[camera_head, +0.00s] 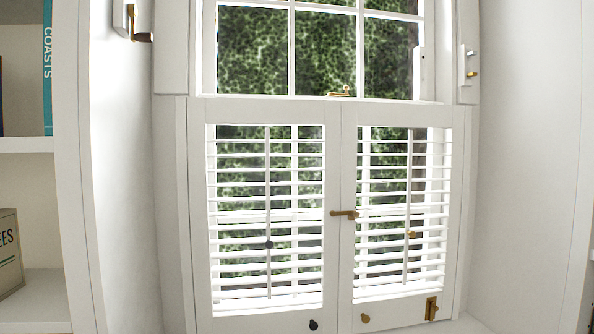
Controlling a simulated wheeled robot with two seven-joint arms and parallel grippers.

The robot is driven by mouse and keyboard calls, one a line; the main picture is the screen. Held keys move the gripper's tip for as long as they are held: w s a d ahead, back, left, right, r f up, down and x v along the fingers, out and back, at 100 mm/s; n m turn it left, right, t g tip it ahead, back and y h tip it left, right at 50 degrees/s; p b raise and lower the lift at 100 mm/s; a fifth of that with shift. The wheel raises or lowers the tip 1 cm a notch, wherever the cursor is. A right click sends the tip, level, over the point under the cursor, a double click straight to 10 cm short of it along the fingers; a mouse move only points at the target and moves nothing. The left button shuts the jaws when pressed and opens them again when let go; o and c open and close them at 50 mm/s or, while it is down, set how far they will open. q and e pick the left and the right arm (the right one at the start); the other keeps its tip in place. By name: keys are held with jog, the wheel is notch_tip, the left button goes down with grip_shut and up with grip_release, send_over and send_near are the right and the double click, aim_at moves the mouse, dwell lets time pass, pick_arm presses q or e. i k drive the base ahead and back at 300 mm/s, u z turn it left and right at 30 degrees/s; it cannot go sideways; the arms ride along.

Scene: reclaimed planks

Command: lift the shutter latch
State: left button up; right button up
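A brass latch (344,213) lies level across the seam where the left shutter panel (197,240) and the right shutter panel (456,210) meet. Its round end is on the right panel, and its bar reaches left onto the left panel. Both white louvred panels look shut. Neither of my grippers shows in the head view.
Other fittings are a brass window catch (338,92) above, a dark knob (313,325) and brass knob (365,318) low down, a brass plate fitting (431,308) at lower right and a crank (138,33) at upper left. Shelves (28,144) flank the left wall.

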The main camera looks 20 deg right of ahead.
aim_at(356, 214)
jog(key=k, duration=0.5)
jog(key=z, duration=2.1)
jog(key=i, duration=1.35)
jog(key=u, duration=2.95)
